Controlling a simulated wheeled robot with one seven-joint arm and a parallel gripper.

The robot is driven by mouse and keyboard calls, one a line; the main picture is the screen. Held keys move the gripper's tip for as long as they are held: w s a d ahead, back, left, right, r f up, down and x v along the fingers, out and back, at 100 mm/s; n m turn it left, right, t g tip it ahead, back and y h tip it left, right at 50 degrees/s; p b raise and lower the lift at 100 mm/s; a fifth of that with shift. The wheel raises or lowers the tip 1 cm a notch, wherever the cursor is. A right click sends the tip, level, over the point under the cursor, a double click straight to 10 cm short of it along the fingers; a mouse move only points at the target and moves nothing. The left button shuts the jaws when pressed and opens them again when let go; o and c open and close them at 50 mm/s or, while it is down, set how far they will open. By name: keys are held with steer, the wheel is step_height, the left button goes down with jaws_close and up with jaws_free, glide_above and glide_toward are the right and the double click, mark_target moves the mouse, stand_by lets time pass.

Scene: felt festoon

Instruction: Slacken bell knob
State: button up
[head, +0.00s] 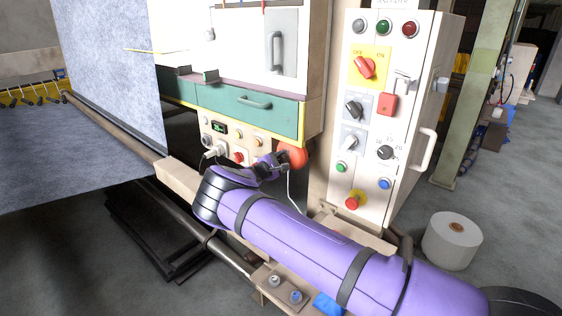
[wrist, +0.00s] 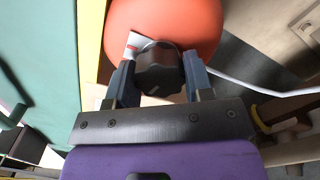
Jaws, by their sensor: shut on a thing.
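The bell knob (wrist: 158,70) is a dark, lobed knob in front of a round orange-red bell (wrist: 170,18). My gripper (wrist: 158,84) is shut on the knob, with one finger on each side of it in the wrist view. In the head view my gripper (head: 276,166) reaches the bell (head: 293,154) below the right end of the green drawer. The knob is hidden there behind my gripper.
A control panel (head: 383,120) with several knobs and buttons stands right of the bell. A small button box (head: 222,143) is to its left, under the green drawer (head: 240,104). A white cable (head: 291,190) hangs below the bell. A white roll (head: 452,242) stands on the floor.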

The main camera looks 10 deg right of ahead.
steer(key=shift+a+n, duration=0.1)
steer(key=shift+n, duration=1.3)
steer(key=shift+f, duration=0.1)
steer(key=o, duration=0.9)
steer(key=v, duration=1)
steer(key=shift+s+a, duration=0.25)
steer(key=shift+a, duration=0.05)
